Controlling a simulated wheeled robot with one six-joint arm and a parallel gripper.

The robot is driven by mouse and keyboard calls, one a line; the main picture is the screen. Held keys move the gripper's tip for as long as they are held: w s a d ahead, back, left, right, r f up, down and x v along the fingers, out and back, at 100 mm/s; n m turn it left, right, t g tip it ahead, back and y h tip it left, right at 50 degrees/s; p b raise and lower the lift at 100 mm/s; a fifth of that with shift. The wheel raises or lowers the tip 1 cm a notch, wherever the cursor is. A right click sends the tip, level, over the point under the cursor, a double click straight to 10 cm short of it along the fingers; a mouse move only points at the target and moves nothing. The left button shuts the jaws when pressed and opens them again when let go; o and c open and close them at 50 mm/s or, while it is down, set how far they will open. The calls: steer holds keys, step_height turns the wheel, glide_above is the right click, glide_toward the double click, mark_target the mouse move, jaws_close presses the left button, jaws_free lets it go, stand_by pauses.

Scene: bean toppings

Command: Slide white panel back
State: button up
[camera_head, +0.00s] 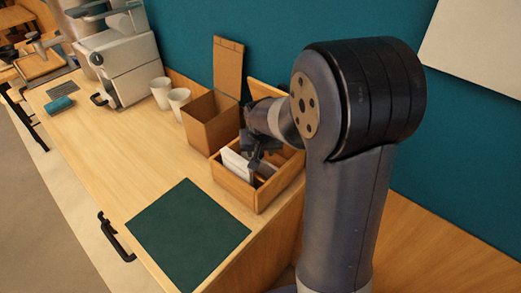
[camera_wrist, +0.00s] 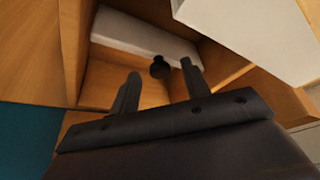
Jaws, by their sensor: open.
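A white panel (camera_head: 236,164) sits at the front left of an open wooden box (camera_head: 233,188) on the counter. In the wrist view a white slab (camera_wrist: 145,36) lies across the wooden compartment, and a larger white piece (camera_wrist: 255,35) is at the upper right; I cannot tell which of them is the panel. My gripper (camera_head: 259,161) reaches down at the box, close beside the white panel. In the wrist view my gripper (camera_wrist: 160,88) has its two fingers apart with nothing clearly held between them. A small dark knob (camera_wrist: 160,67) shows just beyond the fingertips. My arm hides part of the box.
A taller wooden box (camera_head: 208,124) with a raised lid (camera_head: 228,66) stands just behind. Two white cups (camera_head: 179,100) and a white machine (camera_head: 122,65) are farther back. A dark green mat (camera_head: 188,232) lies in front. The counter's left middle is clear.

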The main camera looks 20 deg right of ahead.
steer(key=shift+c, duration=0.6)
jaws_close()
steer(key=d, duration=0.1)
steer(key=w+d, duration=0.2)
steer(key=shift+w+d, duration=0.25)
steer(key=shift+d, duration=0.15)
steer(key=shift+o, duration=0.6)
jaws_free()
